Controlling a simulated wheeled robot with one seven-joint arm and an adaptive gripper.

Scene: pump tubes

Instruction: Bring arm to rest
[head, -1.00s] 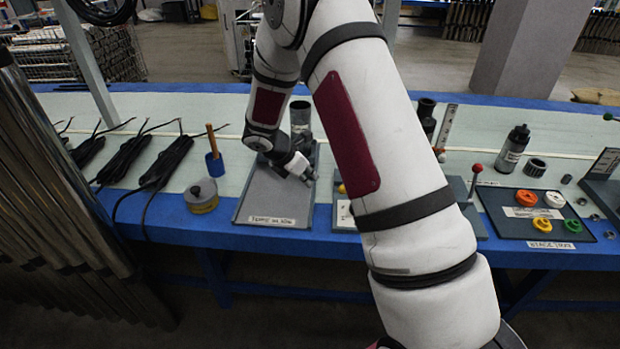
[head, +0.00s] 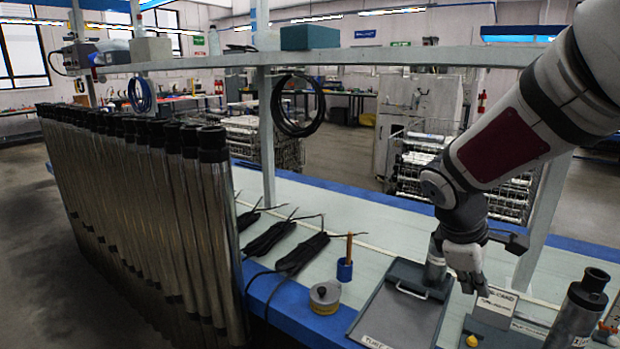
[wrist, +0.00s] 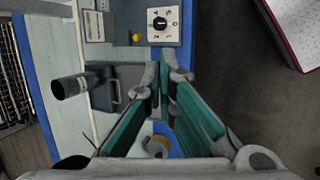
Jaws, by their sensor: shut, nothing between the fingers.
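My gripper (head: 468,286) hangs from my white arm at the right of the head view, with its fingers pointing down. It appears over or near the right edge of a grey labelled tray (head: 392,318); its exact height is hard to tell. In the wrist view my gripper's fingertips (wrist: 165,78) are together with nothing between them. A dark upright cylinder (wrist: 75,85) stands at the tray's left side there; in the head view it is partly hidden behind the gripper.
A dial box (wrist: 165,22) and a yellow knob (wrist: 137,37) lie ahead of the fingertips. A dark-capped tube (head: 578,312) stands at right. A post (head: 545,215) rises behind.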

